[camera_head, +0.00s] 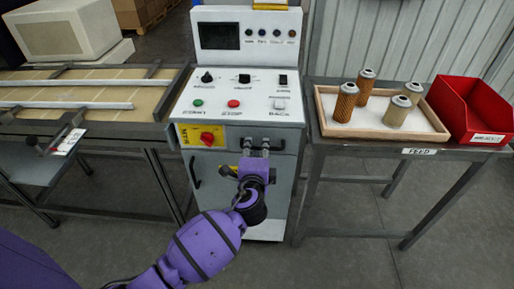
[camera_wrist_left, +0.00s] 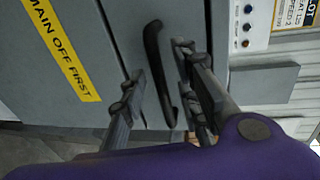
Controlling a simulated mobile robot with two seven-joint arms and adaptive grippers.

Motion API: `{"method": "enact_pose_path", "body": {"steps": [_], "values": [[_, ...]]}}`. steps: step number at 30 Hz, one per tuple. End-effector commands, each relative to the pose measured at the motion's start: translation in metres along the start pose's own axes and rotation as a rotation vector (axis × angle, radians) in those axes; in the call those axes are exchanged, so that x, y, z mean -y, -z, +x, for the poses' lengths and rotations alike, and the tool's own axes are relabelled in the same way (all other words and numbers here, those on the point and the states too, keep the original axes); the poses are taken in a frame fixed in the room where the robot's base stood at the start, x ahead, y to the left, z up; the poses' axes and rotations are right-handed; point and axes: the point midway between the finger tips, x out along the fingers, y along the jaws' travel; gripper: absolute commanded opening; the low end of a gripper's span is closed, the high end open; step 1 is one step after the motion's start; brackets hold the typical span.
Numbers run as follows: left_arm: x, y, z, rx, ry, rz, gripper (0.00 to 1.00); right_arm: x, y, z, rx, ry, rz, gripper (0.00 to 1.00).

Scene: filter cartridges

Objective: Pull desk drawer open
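The drawer front (camera_head: 290,134) is a grey panel below the control panel of the machine desk, and it looks flush with the cabinet. Its black bar handle (camera_head: 278,144) is partly hidden by my left gripper (camera_head: 256,148) in the head view. In the left wrist view the handle (camera_wrist_left: 160,75) lies between the two fingers of my left gripper (camera_wrist_left: 160,68). The fingers are apart, one on each side of the handle, with visible gaps. Whether a finger touches it I cannot tell. My right gripper is not in view.
A yellow switch plate with a red knob (camera_head: 207,138) sits left of the drawer. A lower door handle (camera_head: 195,172) is below it. A conveyor table (camera_head: 70,127) stands left. A feed table with a cartridge tray (camera_head: 385,133) and red bin (camera_head: 470,108) stands right.

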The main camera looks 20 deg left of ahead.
Motion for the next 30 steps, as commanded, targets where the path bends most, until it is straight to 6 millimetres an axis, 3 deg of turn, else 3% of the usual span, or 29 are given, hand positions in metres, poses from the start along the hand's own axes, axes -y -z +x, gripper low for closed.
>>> {"method": "enact_pose_path", "body": {"steps": [4,13,20,30], "values": [[-0.0007,-0.0001,0.0124,0.0,-0.002,0.0,0.29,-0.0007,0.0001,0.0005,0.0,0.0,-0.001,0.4],[-0.0008,-0.0001,0.0149,0.0,-0.002,-0.001,0.29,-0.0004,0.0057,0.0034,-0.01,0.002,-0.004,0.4],[-0.0008,0.0,0.0147,0.0,-0.002,-0.001,0.0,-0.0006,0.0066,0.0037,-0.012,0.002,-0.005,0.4],[-0.0008,0.0001,0.0145,0.0,-0.002,-0.001,0.0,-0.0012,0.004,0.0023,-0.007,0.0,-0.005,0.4]]}}
